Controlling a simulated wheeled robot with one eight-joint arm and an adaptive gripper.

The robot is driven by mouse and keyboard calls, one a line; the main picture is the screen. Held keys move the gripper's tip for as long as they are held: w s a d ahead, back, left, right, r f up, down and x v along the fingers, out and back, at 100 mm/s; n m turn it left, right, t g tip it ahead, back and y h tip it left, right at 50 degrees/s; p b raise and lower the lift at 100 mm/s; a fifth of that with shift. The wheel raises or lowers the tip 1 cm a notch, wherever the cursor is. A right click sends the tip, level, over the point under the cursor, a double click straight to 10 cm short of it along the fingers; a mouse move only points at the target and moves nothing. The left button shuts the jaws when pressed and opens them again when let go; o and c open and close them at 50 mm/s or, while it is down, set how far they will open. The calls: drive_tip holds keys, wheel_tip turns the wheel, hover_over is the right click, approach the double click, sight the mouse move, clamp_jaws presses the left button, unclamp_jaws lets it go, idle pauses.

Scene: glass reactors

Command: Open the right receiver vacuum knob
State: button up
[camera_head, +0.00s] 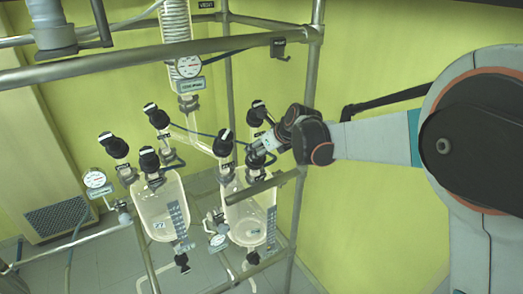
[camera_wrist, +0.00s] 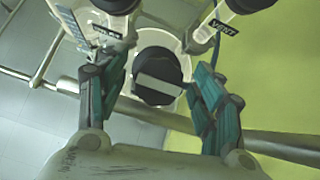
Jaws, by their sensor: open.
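The right receiver (camera_head: 240,225) is a clear glass vessel with black-capped knobs on top, left of and below my gripper in the head view. In the wrist view a round black knob with a white bar (camera_wrist: 157,72) lies between my two teal-padded fingers. It appears to be the vacuum knob, though no label on it can be read. My gripper (camera_wrist: 158,75) is open, with one finger on each side of the knob and a gap visible at each side. In the head view my gripper (camera_head: 262,148) reaches the receiver's top from the right and hides part of it.
A second knob beside a VENT label (camera_wrist: 223,27) is close to my right finger. The left receiver (camera_head: 160,208) stands beside the right one. Metal frame bars (camera_head: 262,184) cross close under my gripper. A pressure gauge (camera_head: 95,180) is at far left.

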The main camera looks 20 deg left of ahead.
drive_tip(key=c, duration=1.1)
drive_tip(key=shift+o, duration=0.2)
drive_tip(key=shift+f+n, duration=0.1)
drive_tip(key=shift+n, duration=0.2)
